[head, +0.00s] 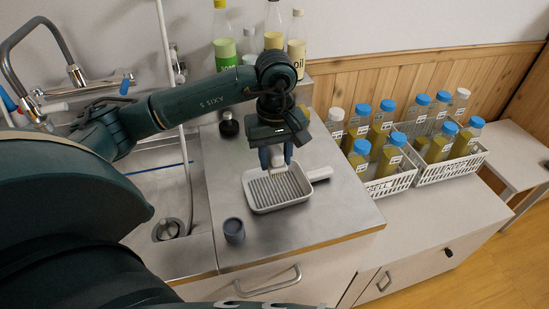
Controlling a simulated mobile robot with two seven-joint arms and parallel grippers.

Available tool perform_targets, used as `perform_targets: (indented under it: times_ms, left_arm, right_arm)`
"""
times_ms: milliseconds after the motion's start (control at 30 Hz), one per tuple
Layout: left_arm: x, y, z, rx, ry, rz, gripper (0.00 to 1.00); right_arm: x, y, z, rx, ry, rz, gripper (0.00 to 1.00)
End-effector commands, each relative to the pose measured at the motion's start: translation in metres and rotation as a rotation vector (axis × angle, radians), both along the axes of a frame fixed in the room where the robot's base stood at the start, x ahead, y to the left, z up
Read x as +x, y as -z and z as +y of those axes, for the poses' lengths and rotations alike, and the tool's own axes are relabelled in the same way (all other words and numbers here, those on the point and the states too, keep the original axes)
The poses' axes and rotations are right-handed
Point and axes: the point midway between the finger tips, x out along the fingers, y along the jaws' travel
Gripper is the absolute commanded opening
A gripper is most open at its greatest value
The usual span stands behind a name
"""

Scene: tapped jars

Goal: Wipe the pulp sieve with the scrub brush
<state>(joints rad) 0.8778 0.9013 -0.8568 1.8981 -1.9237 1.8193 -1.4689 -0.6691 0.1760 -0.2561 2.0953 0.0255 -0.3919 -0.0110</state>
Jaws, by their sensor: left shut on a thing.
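The pulp sieve (259,205) is a white, shallow rectangular pan with a dark ribbed mesh and a white handle pointing right. It lies on the steel counter beside the sink. My left gripper (276,158) points down over the far part of the sieve and is shut on a small pale thing, which looks like the scrub brush (277,162). The brush is mostly hidden between the fingers. I cannot tell whether it touches the mesh. My right gripper is not in view.
A small blue-grey cup (234,231) stands near the counter's front edge. A dark jar (228,127) stands behind, left of my gripper. Two white crates (392,184) (447,170) of capped bottles stand at right. Bottles, including a green-labelled one (224,48), line the back. The sink (165,205) is at left.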

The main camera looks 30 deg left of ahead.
Motion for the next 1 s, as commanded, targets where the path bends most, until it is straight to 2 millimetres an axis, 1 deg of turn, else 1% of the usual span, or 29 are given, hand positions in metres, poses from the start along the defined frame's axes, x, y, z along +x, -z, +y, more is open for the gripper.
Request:
perform_targets:
  times_ms: [167, 367, 600, 800, 1000]
  left_arm:
    - [0.0, -0.001, 0.0, 0.001, 0.004, -0.001, 0.17]
    - [-0.001, 0.003, -0.001, 0.001, 0.005, -0.001, 0.17]
    - [-0.001, 0.025, -0.001, 0.0, 0.006, 0.0, 0.17]
    - [0.0, 0.045, -0.001, 0.001, 0.006, 0.001, 0.17]
    - [0.0, 0.052, -0.001, 0.0, 0.006, 0.0, 0.17]
  right_arm:
    - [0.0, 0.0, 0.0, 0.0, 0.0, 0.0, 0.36]
    - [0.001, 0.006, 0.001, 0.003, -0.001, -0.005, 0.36]
    - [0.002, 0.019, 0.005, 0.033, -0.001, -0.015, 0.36]
    - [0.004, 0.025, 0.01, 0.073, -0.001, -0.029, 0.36]
    - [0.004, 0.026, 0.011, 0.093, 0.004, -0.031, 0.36]
